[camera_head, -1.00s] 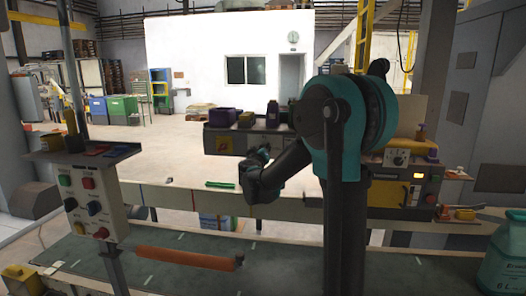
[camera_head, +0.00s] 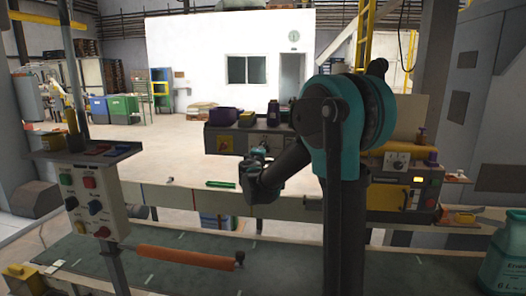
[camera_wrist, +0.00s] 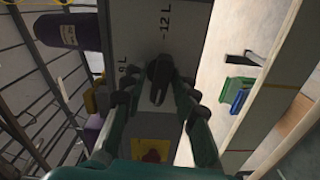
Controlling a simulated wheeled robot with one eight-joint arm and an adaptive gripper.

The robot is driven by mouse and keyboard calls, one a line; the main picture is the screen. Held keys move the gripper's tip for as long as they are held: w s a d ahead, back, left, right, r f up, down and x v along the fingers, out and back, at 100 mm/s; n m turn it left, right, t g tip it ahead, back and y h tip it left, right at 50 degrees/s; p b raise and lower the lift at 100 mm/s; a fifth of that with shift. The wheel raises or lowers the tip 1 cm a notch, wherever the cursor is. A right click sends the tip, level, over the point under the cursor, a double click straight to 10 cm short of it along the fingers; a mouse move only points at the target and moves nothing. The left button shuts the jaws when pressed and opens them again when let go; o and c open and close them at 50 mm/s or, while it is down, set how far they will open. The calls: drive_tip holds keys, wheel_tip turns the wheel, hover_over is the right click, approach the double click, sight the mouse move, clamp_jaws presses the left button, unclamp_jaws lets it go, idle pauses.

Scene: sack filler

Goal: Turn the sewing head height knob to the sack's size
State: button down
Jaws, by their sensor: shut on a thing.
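The sewing head height knob (camera_wrist: 158,81) is dark and sits on a grey panel (camera_wrist: 185,22) in the wrist view. The marks "9 L" and "12 L" are printed beside it; other marks are hidden. My gripper (camera_wrist: 157,93) is shut on the knob, a finger on each side. The knob's exact pointing is hard to tell. In the head view my gripper (camera_head: 258,154) is at the front of the grey box, and the knob is hidden there. A teal sack (camera_head: 506,258) stands at the right edge, with print that looks like "6 L".
A control post (camera_head: 95,207) with several buttons and knobs stands at left. An orange roller (camera_head: 190,257) lies over the green belt (camera_head: 200,280). A machine with a lit display (camera_head: 405,192) is at right. A green item (camera_head: 221,184) lies on the ledge.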

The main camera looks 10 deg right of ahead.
drive_tip(key=shift+n, duration=0.6)
drive_tip(key=c, duration=1.5)
unclamp_jaws()
drive_tip(key=shift+c, duration=0.2)
drive_tip(key=v, duration=1.2)
